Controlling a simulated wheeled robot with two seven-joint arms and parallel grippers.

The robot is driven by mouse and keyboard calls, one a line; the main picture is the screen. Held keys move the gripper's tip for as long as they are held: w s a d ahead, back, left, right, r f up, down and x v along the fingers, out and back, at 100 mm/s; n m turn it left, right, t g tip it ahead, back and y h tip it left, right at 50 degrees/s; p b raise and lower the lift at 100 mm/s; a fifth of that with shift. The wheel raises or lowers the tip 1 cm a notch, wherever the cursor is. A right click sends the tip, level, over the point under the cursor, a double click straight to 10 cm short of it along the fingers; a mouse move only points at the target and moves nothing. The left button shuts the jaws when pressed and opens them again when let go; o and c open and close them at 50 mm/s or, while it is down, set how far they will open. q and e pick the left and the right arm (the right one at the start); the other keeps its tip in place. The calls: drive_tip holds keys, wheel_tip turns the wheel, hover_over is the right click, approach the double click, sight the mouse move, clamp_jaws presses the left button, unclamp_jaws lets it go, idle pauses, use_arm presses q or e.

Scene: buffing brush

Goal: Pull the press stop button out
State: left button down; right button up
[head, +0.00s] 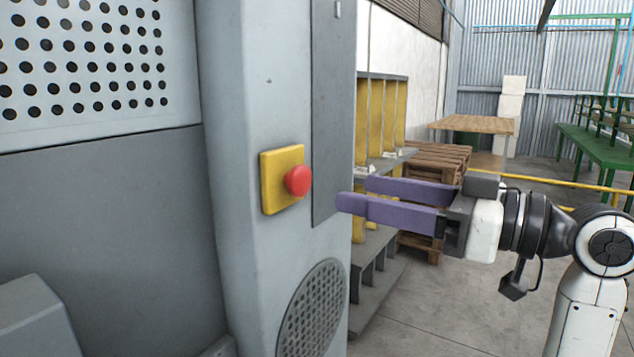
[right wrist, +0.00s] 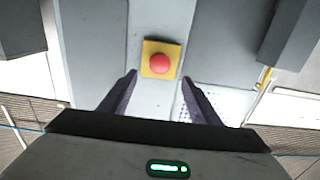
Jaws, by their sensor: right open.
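The press stop button (head: 298,180) is a red round knob on a yellow square plate (head: 272,193) on the grey press's front column. In the right wrist view the red button (right wrist: 159,63) sits ahead of the fingertips, roughly centred between them. My right gripper (head: 352,194) has purple fingers and is open and empty. In the head view its fingertips are to the right of the button, apart from it. The right gripper (right wrist: 158,82) also shows in the right wrist view with its fingers spread. My left gripper is not in view.
The grey press body (head: 110,220) fills the left side, with a round grille (head: 312,312) below the button. A yellow and grey rack (head: 385,120), wooden pallets (head: 437,162), a wooden table (head: 472,124) and green benches (head: 600,140) stand behind. Concrete floor (head: 450,310) is clear at lower right.

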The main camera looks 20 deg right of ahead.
sight(305, 182)
drive_tip(key=p+x, duration=0.1)
drive_tip(key=x, duration=0.7)
drive_tip(key=shift+w+a, duration=0.1)
drive_tip(key=shift+w, duration=0.05)
drive_tip(key=shift+w+a, duration=0.2)
drive_tip(key=shift+w, duration=0.05)
